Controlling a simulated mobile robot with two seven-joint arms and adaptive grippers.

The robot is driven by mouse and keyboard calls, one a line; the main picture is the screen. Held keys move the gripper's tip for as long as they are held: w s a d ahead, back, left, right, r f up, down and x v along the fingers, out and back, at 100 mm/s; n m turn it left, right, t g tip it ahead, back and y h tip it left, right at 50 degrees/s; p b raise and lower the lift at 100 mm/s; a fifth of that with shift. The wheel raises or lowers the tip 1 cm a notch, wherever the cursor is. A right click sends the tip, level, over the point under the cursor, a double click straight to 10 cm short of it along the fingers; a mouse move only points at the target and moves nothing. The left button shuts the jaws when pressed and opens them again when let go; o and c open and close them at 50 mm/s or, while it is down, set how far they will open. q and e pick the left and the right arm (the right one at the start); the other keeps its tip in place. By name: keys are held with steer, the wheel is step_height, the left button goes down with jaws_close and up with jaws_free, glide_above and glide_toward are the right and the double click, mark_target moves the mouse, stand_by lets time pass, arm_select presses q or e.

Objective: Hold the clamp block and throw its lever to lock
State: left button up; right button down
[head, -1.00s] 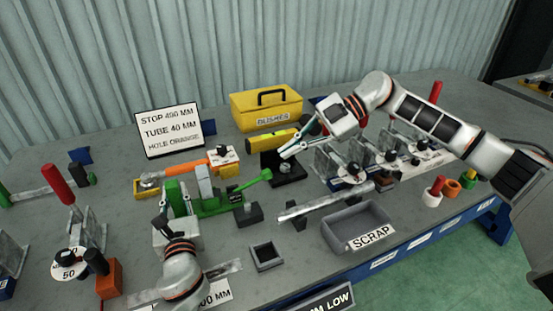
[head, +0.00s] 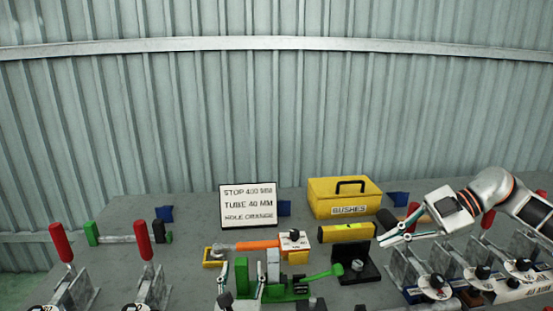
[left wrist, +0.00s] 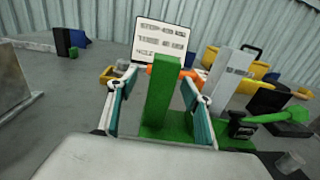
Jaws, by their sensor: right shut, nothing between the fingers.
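The green clamp block (head: 243,277) stands upright on the bench, and it also shows in the left wrist view (left wrist: 162,92). Its green lever (head: 322,275) extends to the right, low and slightly raised, ending in a round knob; it also shows in the left wrist view (left wrist: 272,117). My left gripper (head: 242,285) is open around the upright block, with one finger on each side and gaps showing; its fingers also show in the left wrist view (left wrist: 160,76). My right gripper (head: 384,240) is shut and empty, above and right of the lever knob, near the black stand.
A black stand (head: 370,272) is right of the lever. A yellow bar (head: 347,232), an orange-handled tool (head: 255,245) and a yellow bushes box (head: 322,203) lie behind. A sign (head: 248,205) stands at the back. Clamp fixtures (head: 437,278) crowd the right.

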arm_select(q)
steer(key=shift+s+r+p, duration=0.1)
steer(key=shift+s+p, duration=0.4)
steer(key=shift+s, duration=0.95)
steer(key=shift+s+d+p, duration=0.15)
steer(key=shift+s+p, duration=0.4)
steer(key=shift+s, duration=2)
steer(key=o, duration=0.5)
steer(key=shift+o, duration=0.2)
arm_select(e)
step_height(320, 180, up, 4)
steer(key=shift+s+f, duration=0.1)
arm_select(q)
steer(key=s, duration=1.2)
steer(key=shift+d, duration=0.15)
